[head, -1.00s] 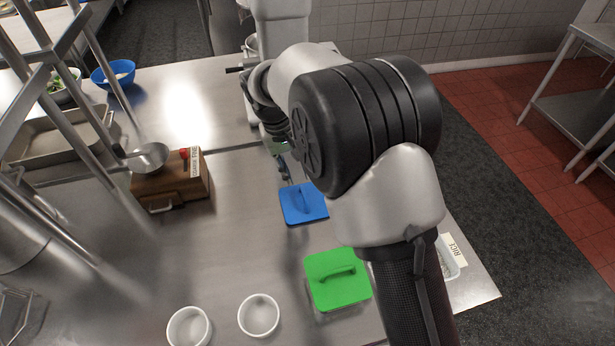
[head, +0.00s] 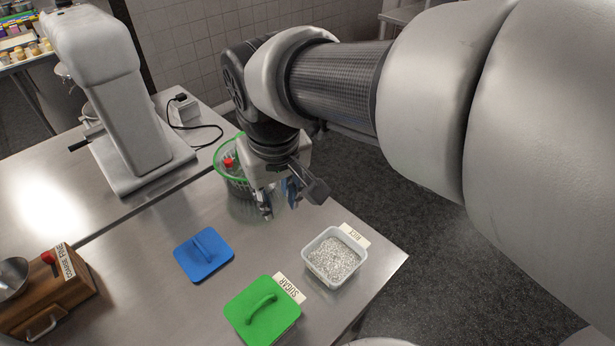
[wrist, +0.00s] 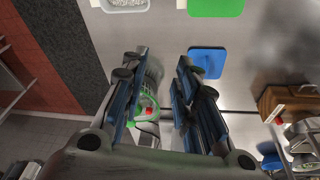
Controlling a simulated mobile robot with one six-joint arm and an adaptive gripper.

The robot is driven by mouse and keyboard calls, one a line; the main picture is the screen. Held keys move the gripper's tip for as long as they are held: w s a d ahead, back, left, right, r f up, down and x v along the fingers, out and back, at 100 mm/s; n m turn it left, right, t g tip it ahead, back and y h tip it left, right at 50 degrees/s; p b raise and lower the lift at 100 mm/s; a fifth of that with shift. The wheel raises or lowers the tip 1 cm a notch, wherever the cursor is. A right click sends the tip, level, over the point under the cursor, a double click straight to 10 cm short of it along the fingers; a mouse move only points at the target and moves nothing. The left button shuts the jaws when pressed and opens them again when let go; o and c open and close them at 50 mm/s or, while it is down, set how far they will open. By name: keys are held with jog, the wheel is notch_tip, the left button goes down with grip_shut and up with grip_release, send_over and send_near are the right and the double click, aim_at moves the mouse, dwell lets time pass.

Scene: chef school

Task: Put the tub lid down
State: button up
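A square blue lid (head: 204,254) with a raised handle lies on the steel table, and it also shows in the wrist view (wrist: 206,62). An open, clear tub of white grains (head: 333,258) stands to its right by a RICE label. A green lid (head: 262,312) with a handle sits by a SUGAR label; I cannot tell whether a tub is under it. My gripper (head: 281,204) is above the table, behind and to the right of the blue lid. In the wrist view, its fingers (wrist: 157,68) are apart with nothing held between them.
A green-rimmed basket (head: 231,178) with a red-capped item stands behind my gripper. A white mixer (head: 122,120) is at the back left, with a cable beside it. A wooden box (head: 50,300) is at the left. The table's right edge is near the rice tub.

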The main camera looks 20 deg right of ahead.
jog(key=s+d+f+m+t, duration=0.1)
jog(key=s+d, duration=0.2)
jog(key=s, duration=0.3)
jog(key=s+d+f, duration=0.1)
jog(key=s+d, duration=0.2)
jog(key=s, duration=0.4)
jog(key=shift+s+m+t, duration=0.2)
jog(key=shift+m+t, duration=0.2)
